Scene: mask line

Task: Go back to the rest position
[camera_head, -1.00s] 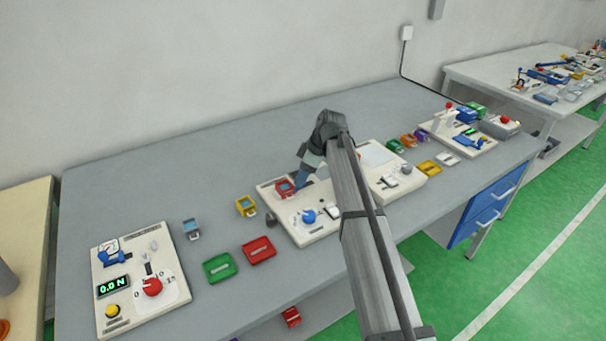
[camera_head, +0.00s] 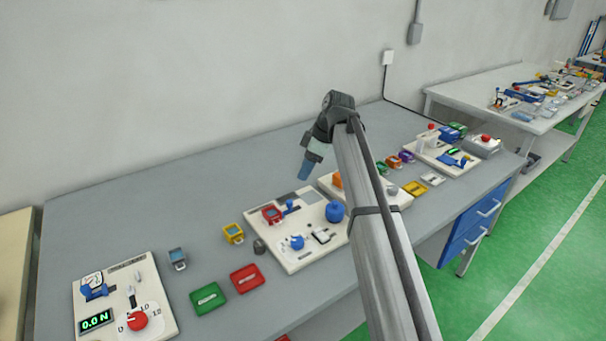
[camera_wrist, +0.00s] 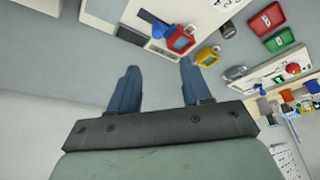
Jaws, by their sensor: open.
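My gripper (camera_head: 304,170) is raised above the grey bench, over the back edge of the middle white board (camera_head: 290,262). In the wrist view its two blue fingers (camera_wrist: 158,90) stand apart with nothing between them.
A green tray (camera_head: 208,299) and a red tray (camera_head: 245,279) lie in front. A gauge board (camera_head: 150,285) is at the far left. The back of the bench is clear.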

